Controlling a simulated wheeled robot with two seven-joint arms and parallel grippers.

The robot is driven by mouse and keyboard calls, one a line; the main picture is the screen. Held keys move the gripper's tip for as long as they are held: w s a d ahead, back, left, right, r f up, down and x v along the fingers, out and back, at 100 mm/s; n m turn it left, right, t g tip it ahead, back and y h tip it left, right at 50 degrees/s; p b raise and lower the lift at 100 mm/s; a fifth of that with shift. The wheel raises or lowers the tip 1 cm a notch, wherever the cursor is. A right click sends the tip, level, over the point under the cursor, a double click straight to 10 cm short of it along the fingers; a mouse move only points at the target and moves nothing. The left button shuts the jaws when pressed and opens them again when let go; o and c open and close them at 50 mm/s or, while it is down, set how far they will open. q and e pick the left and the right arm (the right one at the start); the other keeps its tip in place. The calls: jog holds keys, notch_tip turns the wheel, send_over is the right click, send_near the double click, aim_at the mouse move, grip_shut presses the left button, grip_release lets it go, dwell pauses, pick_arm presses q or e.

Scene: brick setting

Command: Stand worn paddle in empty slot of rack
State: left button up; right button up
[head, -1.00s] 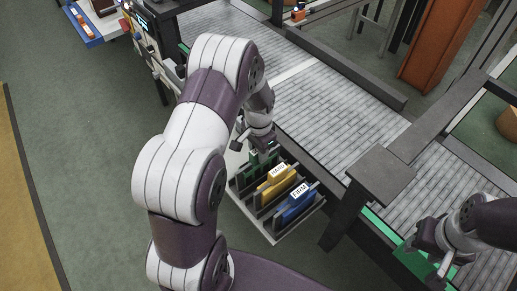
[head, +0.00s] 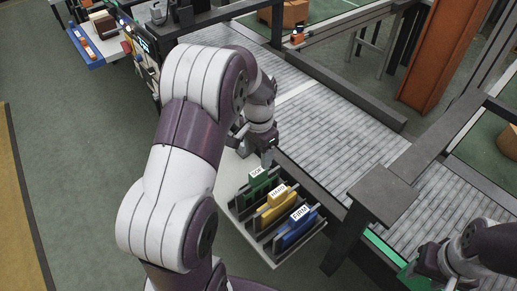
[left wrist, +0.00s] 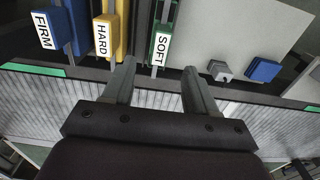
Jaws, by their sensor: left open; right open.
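The rack (head: 263,238) stands on a pale board beside the conveyor. It holds a green paddle marked SOFT (head: 259,183), a yellow paddle marked HARD (head: 278,207) and a blue paddle marked FIRM (head: 299,231), side by side. In the left wrist view the green paddle (left wrist: 160,46) lies ahead of the gap between my open fingers, with nothing gripped. My left gripper (head: 253,148) is just beyond the green end of the rack. I cannot tell which paddle is worn, nor see an empty slot clearly.
A small grey piece (left wrist: 220,70) and a blue block (left wrist: 262,70) sit on or by the pale board (left wrist: 232,25). The conveyor (head: 330,115) runs along the rack's right. A dark post with a flat top (head: 375,193) stands close to the rack's right side.

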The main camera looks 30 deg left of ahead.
pick_arm(q)
jog(key=s+d+n, duration=0.2)
jog(key=s+d, duration=0.2)
jog(key=s, duration=0.2)
jog(key=s+d+r+n+t, duration=0.1)
jog(key=s+d+n, duration=0.1)
jog(key=s+d, duration=0.2)
jog(key=s, duration=0.3)
jog(key=shift+s+r, duration=0.25)
dwell(0.5)
